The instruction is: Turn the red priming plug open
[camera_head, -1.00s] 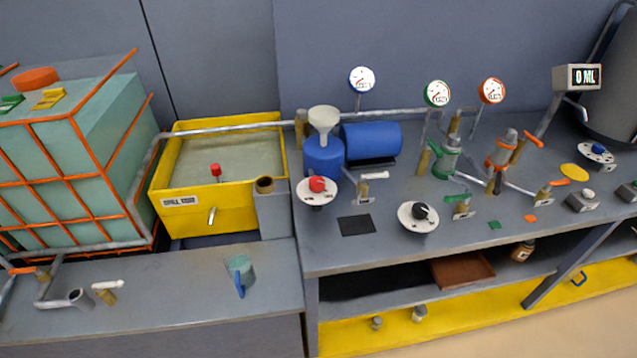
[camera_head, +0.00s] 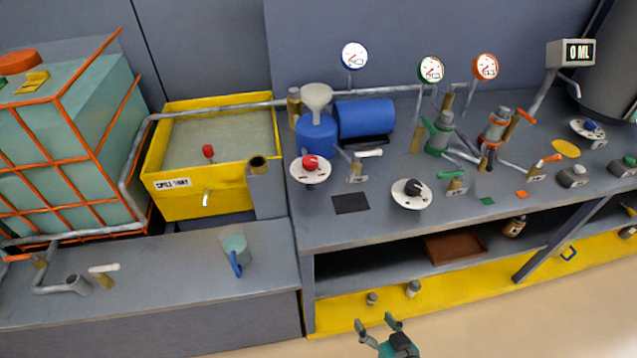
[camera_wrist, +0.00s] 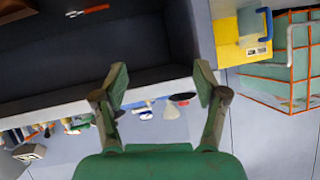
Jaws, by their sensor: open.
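A red knob (camera_head: 310,162) sits on a round white dial in front of the blue pump (camera_head: 366,118) and its blue tank (camera_head: 316,133). Another small red-topped piece (camera_head: 208,152) stands in the yellow spill tray (camera_head: 166,201). No label shows which one is the priming plug. My gripper (camera_head: 375,322) is at the bottom of the head view, in front of the bench and well apart from both red pieces. In the wrist view my gripper (camera_wrist: 161,85) is open with nothing between its fingers; a white funnel (camera_wrist: 172,108) appears small beyond them.
A black-knobbed dial (camera_head: 412,190) and several valves stand on the bench to the right. The lower shelf holds a brown tray (camera_head: 456,246). The floor before the bench is clear.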

